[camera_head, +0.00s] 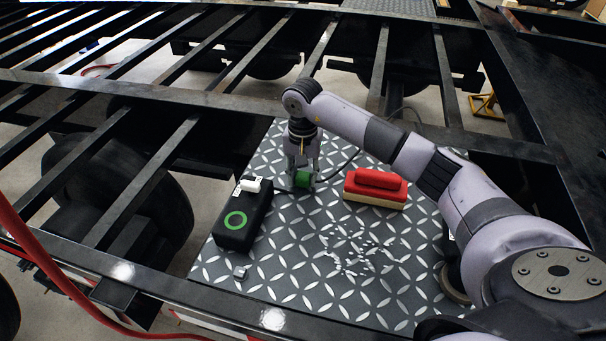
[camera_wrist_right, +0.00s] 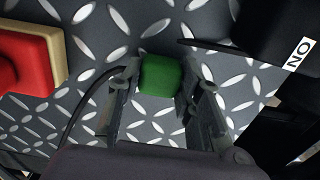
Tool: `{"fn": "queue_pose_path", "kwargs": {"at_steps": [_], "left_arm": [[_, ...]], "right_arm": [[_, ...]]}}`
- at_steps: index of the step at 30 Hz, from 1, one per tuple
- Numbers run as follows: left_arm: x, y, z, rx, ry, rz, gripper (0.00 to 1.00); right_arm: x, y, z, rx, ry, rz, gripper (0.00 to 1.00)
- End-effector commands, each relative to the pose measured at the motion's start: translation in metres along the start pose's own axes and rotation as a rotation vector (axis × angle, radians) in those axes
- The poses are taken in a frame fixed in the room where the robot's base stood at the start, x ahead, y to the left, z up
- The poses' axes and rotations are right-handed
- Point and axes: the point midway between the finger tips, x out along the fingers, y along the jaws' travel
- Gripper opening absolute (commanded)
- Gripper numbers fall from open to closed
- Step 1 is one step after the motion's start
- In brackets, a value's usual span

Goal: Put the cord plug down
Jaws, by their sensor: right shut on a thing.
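The cord plug is a green block (camera_head: 302,179) with a dark cord running off it, low over or on the diamond-pattern metal plate (camera_head: 300,270). It also shows in the right wrist view (camera_wrist_right: 161,76), between the two fingers. My right gripper (camera_head: 303,172) points down and is shut on the plug, with a finger on each side; it also shows in the right wrist view (camera_wrist_right: 160,95). I cannot tell whether the plug touches the plate. My left gripper is not in view.
A black box (camera_head: 236,237) with a green ring and a white switch stands left of the plug. A red-and-tan brush-like block (camera_head: 375,188) lies to the right. Small white bits (camera_head: 360,250) are scattered on the plate. Black trailer beams (camera_head: 200,98) surround the plate.

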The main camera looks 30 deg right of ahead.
Motion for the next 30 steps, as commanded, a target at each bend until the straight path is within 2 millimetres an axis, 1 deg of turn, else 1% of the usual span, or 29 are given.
{"fn": "queue_pose_path", "kwargs": {"at_steps": [5,6,15,24,26,29,30], "left_arm": [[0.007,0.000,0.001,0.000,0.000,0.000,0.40],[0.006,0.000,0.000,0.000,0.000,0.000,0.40],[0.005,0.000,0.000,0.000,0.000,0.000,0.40],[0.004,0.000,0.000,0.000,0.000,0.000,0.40],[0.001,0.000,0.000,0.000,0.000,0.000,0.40],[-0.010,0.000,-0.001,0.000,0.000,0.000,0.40],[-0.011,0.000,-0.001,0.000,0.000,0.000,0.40]], "right_arm": [[0.006,0.000,0.000,0.000,0.000,0.000,0.00],[0.006,0.000,0.000,0.000,-0.001,0.000,0.33],[0.005,0.000,0.000,0.000,-0.001,0.000,0.53],[0.004,0.000,0.000,0.000,-0.001,0.000,0.53],[0.001,0.000,0.000,0.000,-0.001,0.000,0.53],[-0.010,0.000,0.000,0.000,-0.001,0.000,0.53],[-0.013,0.000,0.000,0.000,0.000,-0.001,0.53]]}}
